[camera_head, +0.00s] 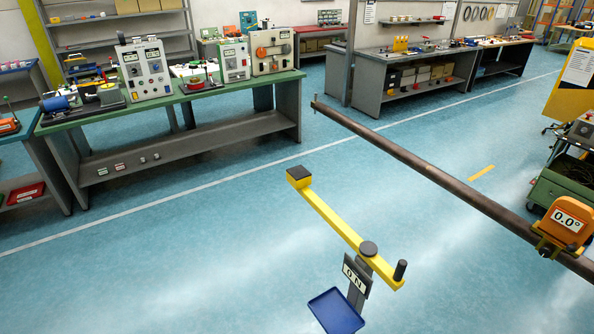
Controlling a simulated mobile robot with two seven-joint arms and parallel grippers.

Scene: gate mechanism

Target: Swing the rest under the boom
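The boom (420,168) is a long dark brown pole. It runs from its free tip near the top middle down to the right edge, where an orange box reading "0.0°" (566,220) sits on it. The rest (335,222) is a yellow arm on a grey post. Its far end carries a dark pad (299,173). A round dark cap (368,248) sits over the post, and a black upright knob (400,269) stands at its near end. The rest lies to the left of the boom, apart from it in the picture. Neither of my grippers is in view.
A blue tray (336,311) and a sign (355,276) with black letters are at the post. A green-topped bench (190,97) with instruments stands at the back left. A green cart (565,190) stands at the right. The blue floor (190,260) left of the rest is clear.

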